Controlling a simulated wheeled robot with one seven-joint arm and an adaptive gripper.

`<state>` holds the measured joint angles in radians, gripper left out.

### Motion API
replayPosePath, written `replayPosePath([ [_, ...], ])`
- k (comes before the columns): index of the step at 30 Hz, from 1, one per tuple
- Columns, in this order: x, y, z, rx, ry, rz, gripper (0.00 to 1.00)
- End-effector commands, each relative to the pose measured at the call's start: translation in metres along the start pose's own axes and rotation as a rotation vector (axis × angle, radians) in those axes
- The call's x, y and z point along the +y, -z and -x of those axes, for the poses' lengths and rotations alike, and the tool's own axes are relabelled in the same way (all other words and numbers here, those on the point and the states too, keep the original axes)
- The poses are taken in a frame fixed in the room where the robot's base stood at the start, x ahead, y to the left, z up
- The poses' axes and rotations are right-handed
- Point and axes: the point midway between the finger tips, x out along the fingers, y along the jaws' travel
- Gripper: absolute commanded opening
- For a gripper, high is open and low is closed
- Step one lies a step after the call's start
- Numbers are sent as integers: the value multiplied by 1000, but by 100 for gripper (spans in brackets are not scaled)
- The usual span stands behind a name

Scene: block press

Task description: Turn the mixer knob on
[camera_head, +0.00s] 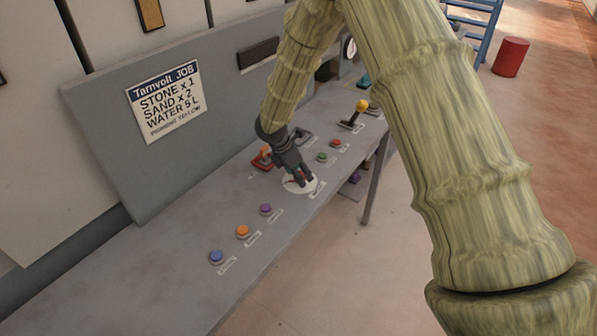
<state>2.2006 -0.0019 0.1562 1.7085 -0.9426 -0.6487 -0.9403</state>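A round white dial plate (291,188) with a trace of red lies on the grey panel, and it looks like the place of the mixer knob. My gripper (303,180) points down at this dial, with its dark fingers over the middle of it. The knob itself is mostly hidden behind the fingers. I cannot tell whether the fingers touch it or are closed around it. The small labels on the panel are too small to read.
Blue (216,257), orange (242,231) and purple (266,209) buttons sit to the left. Green (322,157) and red (336,143) buttons and a yellow-topped lever (361,106) stand to the right. A red-orange switch (262,159) is behind my gripper. A sign (165,100) hangs behind.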

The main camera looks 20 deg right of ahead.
Motion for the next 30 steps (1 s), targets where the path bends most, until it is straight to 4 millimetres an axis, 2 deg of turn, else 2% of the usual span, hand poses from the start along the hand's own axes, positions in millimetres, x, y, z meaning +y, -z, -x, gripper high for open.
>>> replayPosePath([
  [6, 0, 0, 0, 0, 0, 0, 55],
  [13, 0, 0, 0, 0, 1, 0, 13],
  [23, 0, 0, 0, 0, 12, -27, 12],
  [30, 1, 0, 0, -1, 60, -142, 12],
])
